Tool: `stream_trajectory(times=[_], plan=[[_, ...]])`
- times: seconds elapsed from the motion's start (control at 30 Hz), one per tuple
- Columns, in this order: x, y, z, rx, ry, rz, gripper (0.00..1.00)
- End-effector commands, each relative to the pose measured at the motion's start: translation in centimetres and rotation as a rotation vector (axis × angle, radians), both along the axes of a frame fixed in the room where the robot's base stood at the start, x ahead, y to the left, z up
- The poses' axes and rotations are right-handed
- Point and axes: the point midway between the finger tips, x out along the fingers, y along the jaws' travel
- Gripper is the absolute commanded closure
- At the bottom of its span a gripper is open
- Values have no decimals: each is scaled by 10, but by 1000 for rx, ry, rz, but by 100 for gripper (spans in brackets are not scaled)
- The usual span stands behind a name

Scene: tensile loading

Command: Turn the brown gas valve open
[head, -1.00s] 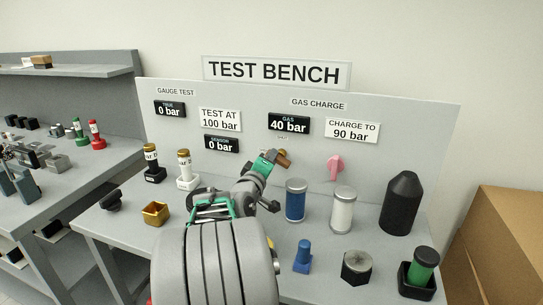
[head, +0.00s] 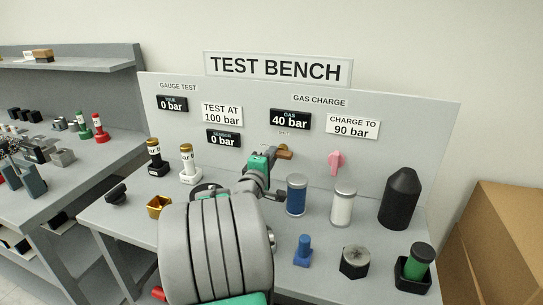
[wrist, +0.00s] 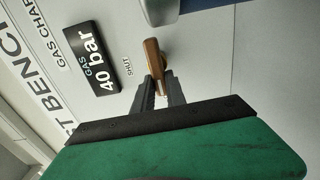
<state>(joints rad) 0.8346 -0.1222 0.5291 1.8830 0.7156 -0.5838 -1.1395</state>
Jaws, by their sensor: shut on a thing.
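The brown gas valve (head: 285,152) is a small handle on the upright panel, below the black gas display (head: 290,119) that reads 40 bar. In the wrist view the brown valve handle (wrist: 154,62) points down toward my gripper, with the word SHUT beside it. My gripper (wrist: 160,88) has its two dark fingers on either side of the handle's lower end and is shut on it. In the head view my gripper (head: 270,158) reaches the valve from the left, and my arm hides part of the bench.
A pink knob (head: 336,161) is on the panel to the right. A blue cylinder (head: 296,195), a white cylinder (head: 343,207) and a black bottle (head: 400,200) stand right of my arm.

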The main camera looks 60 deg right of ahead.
Motion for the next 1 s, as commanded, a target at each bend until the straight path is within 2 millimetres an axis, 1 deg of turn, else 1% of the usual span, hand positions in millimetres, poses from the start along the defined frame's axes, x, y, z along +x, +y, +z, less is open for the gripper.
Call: stream_trajectory(times=[0.2,0.23,0.5,0.77,0.87,1.0], plan=[[0,0,0,0,2,0,100],[0,0,0,0,2,0,83],[0,0,0,0,0,0,62],[0,2,0,0,-1,1,62],[-1,15,0,-1,-1,2,62],[-5,44,0,-1,-1,4,62]])
